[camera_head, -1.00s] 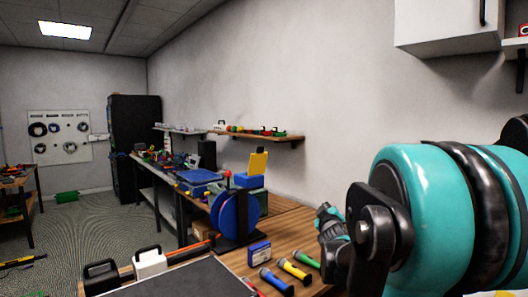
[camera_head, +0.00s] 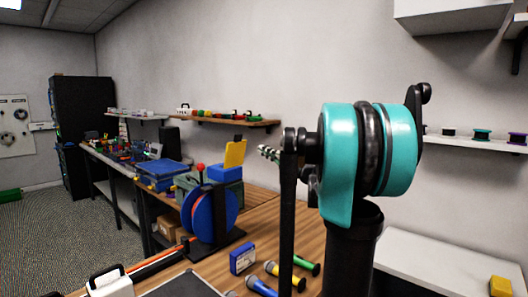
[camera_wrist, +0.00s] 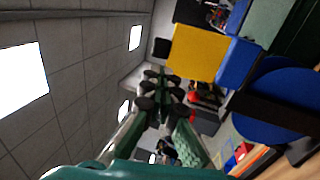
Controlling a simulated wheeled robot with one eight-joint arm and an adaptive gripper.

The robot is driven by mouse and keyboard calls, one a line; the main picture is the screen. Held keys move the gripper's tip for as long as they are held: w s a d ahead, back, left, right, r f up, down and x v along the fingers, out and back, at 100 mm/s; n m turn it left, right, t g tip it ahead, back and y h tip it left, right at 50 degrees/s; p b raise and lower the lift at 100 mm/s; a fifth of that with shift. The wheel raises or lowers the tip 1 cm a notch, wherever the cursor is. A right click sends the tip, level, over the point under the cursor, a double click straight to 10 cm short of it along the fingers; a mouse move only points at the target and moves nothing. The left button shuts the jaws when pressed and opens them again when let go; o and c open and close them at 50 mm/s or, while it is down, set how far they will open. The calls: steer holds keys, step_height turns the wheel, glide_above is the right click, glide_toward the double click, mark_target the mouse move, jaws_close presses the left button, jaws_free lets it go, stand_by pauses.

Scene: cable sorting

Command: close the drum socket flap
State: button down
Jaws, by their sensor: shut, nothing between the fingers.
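The yellow flap (camera_head: 235,153) stands up, tilted, on the blue socket box (camera_head: 226,173), beside the blue cable drum (camera_head: 212,214) on its black stand. In the wrist view the yellow flap (camera_wrist: 200,52) is right of the fingertips, with the blue box (camera_wrist: 238,64) and drum (camera_wrist: 280,85) farther right. In the head view my gripper (camera_head: 268,153) shows as a small part, right of the flap; my arm hides the rest.
A wall shelf (camera_head: 228,123) with small items hangs behind. A red knob (camera_head: 200,168) rises near the drum.

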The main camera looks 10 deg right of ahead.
mark_target(239, 138)
steer(key=x, duration=1)
steer(key=shift+w+a+r, duration=0.1)
steer(key=shift+w+a, duration=0.1)
steer(key=shift+w, duration=0.1)
